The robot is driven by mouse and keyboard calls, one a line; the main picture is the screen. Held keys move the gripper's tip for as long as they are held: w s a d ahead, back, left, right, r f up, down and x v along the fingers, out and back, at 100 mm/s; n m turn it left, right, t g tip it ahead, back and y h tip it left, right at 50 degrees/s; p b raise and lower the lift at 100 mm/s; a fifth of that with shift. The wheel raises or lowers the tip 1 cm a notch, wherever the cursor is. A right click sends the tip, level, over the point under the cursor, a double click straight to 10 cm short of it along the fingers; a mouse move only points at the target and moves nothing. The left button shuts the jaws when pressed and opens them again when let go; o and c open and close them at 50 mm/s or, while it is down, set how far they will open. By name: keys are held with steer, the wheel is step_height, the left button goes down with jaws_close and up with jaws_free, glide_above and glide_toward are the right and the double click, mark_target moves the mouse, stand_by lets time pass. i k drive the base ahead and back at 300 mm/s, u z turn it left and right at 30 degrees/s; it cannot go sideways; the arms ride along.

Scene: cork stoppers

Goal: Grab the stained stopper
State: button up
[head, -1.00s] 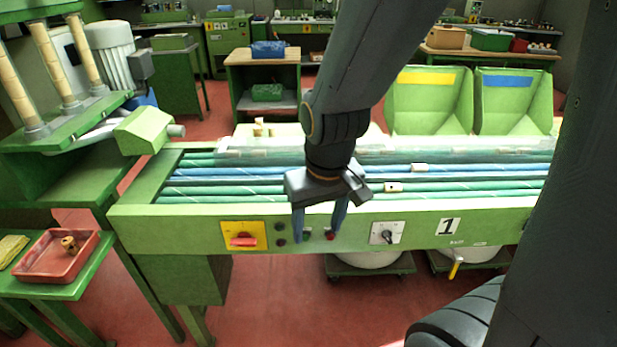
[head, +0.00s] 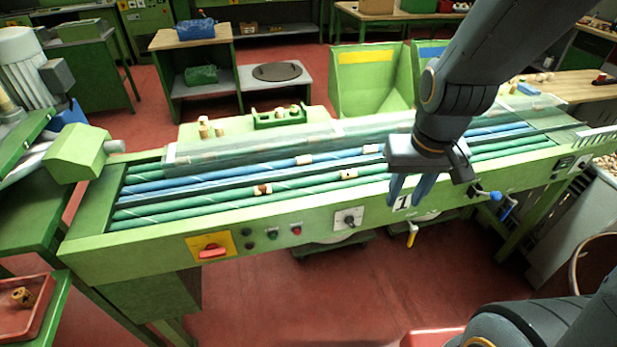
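Several pale cork stoppers lie on the green and blue rollers of the sorting bench. The nearest-left stopper (head: 262,189) shows a brown patch at its middle. Another stopper (head: 348,174) to its right has a small dark mark. Two more stoppers, one on the blue roller (head: 304,160) and one farther back (head: 371,149), look plain. I cannot tell for certain which is the stained one. My gripper (head: 409,192) points down, fingers apart and empty, in front of the bench's right half, to the right of these stoppers. It hides part of the rollers behind it.
A clear cover (head: 270,142) runs along the rollers' back edge. A red tray (head: 22,318) at lower left holds a brown-marked stopper (head: 22,296). A green chute with a yellow label (head: 368,80) stands behind the bench. The red floor in front is mostly open.

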mark_target(260, 190)
steer(key=z, duration=0.25)
steer(key=i, duration=0.9)
steer(key=u, duration=0.9)
